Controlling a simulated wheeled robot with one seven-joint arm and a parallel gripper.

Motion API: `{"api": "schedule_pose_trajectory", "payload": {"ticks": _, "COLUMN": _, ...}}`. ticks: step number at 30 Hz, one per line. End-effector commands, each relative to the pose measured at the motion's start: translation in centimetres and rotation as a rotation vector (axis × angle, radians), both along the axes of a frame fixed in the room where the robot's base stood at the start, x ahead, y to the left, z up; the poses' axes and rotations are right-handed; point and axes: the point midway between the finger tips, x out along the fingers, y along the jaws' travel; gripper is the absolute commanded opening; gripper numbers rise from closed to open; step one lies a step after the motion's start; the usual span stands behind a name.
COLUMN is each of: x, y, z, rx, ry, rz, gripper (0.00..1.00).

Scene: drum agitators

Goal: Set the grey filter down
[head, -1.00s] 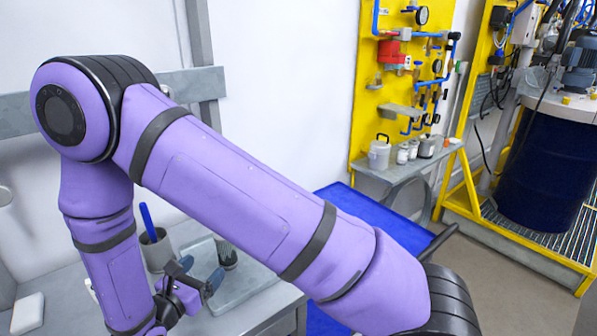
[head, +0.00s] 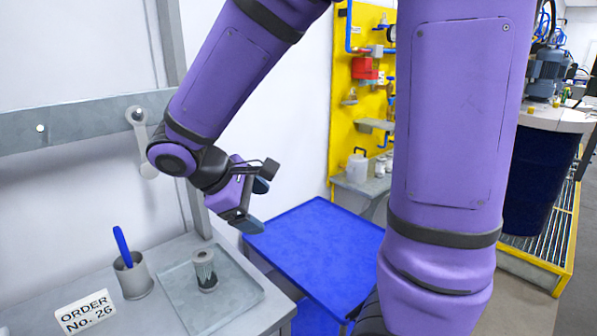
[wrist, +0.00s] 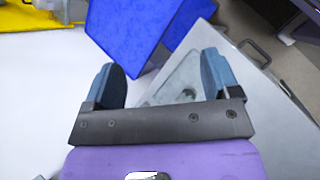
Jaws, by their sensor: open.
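The grey filter (head: 205,270), a small ribbed cylinder, stands upright on the shallow grey tray (head: 240,298) on the grey workbench. My gripper (head: 255,205) is open and empty, up and to the right of the filter in the head view, clearly apart from it. In the wrist view my gripper (wrist: 158,66) shows its two blue-grey fingers spread with nothing between them.
A grey cup (head: 133,280) with a blue pen and a sign reading "ORDER No. 26" (head: 85,312) stand left of the tray. A blue-topped surface (head: 315,240) lies right of the bench. A yellow panel with pipes (head: 362,100) and a dark blue drum (head: 538,180) are farther off.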

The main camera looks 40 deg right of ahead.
Motion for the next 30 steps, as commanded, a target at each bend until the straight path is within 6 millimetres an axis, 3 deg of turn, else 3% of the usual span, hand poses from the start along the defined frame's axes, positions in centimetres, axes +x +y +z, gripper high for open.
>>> {"api": "schedule_pose_trajectory", "payload": {"ticks": 7, "x": -3.9, "y": -1.2, "z": 3.6, "rx": 0.245, "ry": -0.221, "rz": -0.193, "gripper": 0.82}}
{"api": "schedule_pose_trajectory", "payload": {"ticks": 18, "x": -8.8, "y": -1.3, "z": 8.0, "rx": 0.588, "ry": -0.588, "rz": -0.423, "gripper": 0.82}}
{"api": "schedule_pose_trajectory", "payload": {"ticks": 30, "x": -10.9, "y": -0.9, "z": 10.1, "rx": 0.747, "ry": -0.779, "rz": -0.511, "gripper": 0.82}}
